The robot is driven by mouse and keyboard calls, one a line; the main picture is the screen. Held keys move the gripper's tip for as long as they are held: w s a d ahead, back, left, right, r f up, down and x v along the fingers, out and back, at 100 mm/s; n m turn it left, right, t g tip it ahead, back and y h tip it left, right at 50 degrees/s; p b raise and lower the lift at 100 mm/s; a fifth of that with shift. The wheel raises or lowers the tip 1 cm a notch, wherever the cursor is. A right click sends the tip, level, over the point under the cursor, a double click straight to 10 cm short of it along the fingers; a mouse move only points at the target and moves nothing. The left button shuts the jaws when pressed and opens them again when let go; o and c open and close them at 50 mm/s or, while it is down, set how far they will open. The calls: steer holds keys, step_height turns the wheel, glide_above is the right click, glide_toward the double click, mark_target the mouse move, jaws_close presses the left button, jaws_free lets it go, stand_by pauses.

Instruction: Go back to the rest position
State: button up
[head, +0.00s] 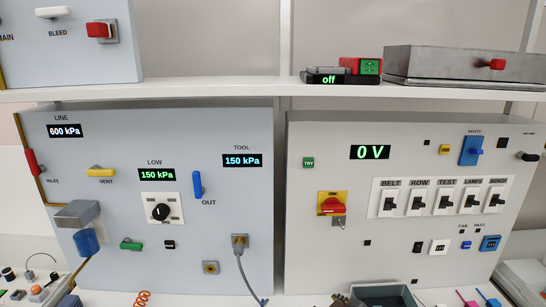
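My gripper is not in the head view, and no part of my arm can be made out. The head view faces two upright panels. The left panel (110,215) is pale blue with pressure readouts, levers and a black round knob (160,212). The right panel (300,240) is light grey with a 0 V display (370,152), a red rotary switch (331,206) on a yellow plate and a row of black toggle switches (445,202).
A shelf (220,90) runs above both panels, holding a metal box (450,65) and a small device reading off (328,79). A grey cable (247,275) hangs from the left panel. A dark bin (383,295) and small parts line the bottom edge.

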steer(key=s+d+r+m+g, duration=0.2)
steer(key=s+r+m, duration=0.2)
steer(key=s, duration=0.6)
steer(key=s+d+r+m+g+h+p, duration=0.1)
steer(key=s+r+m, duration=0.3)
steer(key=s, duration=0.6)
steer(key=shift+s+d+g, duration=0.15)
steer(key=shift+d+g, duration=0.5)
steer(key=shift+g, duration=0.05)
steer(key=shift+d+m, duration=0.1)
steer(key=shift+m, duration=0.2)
